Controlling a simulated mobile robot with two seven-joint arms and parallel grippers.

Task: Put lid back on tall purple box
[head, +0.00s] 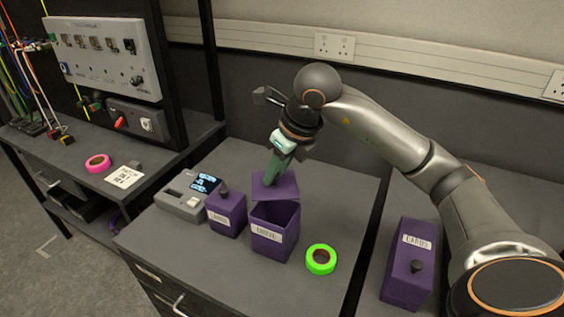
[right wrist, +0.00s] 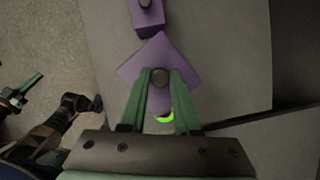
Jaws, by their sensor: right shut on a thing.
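The tall purple box (head: 272,240) stands upright and open on the grey worktop, with a white label on its front. Its purple lid (head: 273,187) is in my right gripper (head: 279,168), tilted, over the box's back edge in the head view. I cannot tell whether lid and box touch. In the right wrist view the green fingers are shut on the lid's dark knob (right wrist: 159,76), and the lid (right wrist: 150,52) looks turned like a diamond, hiding most of what is under it. My left gripper (right wrist: 30,86) shows only at the left of the wrist view, its opening unclear.
A smaller lidded purple box (head: 226,215) stands left of the tall one, beside a grey device (head: 188,196) with a display. A green tape roll (head: 321,259) lies to the right. Another purple box (head: 407,265) is farther right. A wall (head: 330,130) stands behind.

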